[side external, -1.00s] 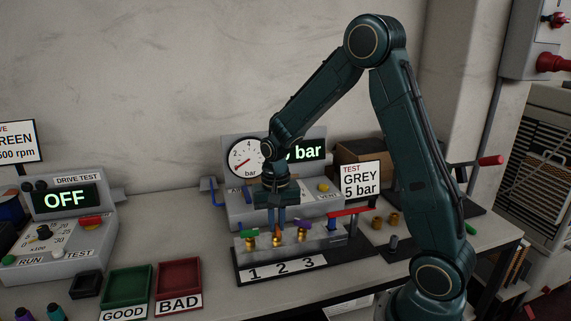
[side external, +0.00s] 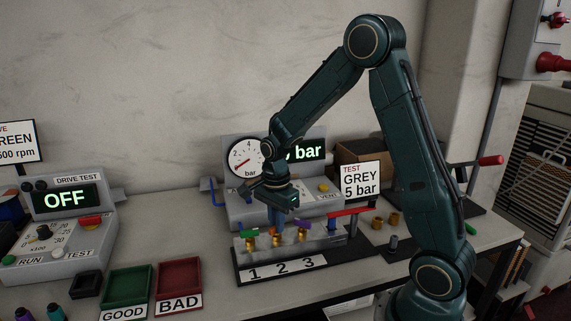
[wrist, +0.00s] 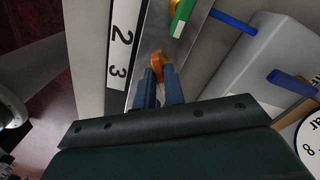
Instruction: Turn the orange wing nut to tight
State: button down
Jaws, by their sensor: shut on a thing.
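The orange wing nut (wrist: 157,61) sits at the middle station of the grey block (side external: 328,239), on a brass fitting. My gripper (side external: 277,230) points straight down at it, with its two blue fingers (wrist: 160,76) on either side of the nut's wing, shut on it. In the side view the fingers hide most of the nut. A green wing nut (side external: 252,233) stands to its left and a purple one (side external: 304,225) to its right, each on a brass fitting. I cannot tell from the pictures how tight the nut is.
The gauge box (side external: 240,207) stands close behind the block, with a blue lever (side external: 208,190) at its left. A red-handled lever (side external: 348,212) is at the block's right end. Brass pieces (side external: 394,219) lie further right. The green tray (side external: 127,287) and red tray (side external: 179,282) are at front left.

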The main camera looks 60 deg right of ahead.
jog(key=m, duration=0.6)
jog(key=shift+r, duration=0.1)
dwell(0.4)
jog(key=c, duration=1.5)
grip_release()
notch_tip(320, 180, up, 14)
jog(key=shift+f, duration=0.15)
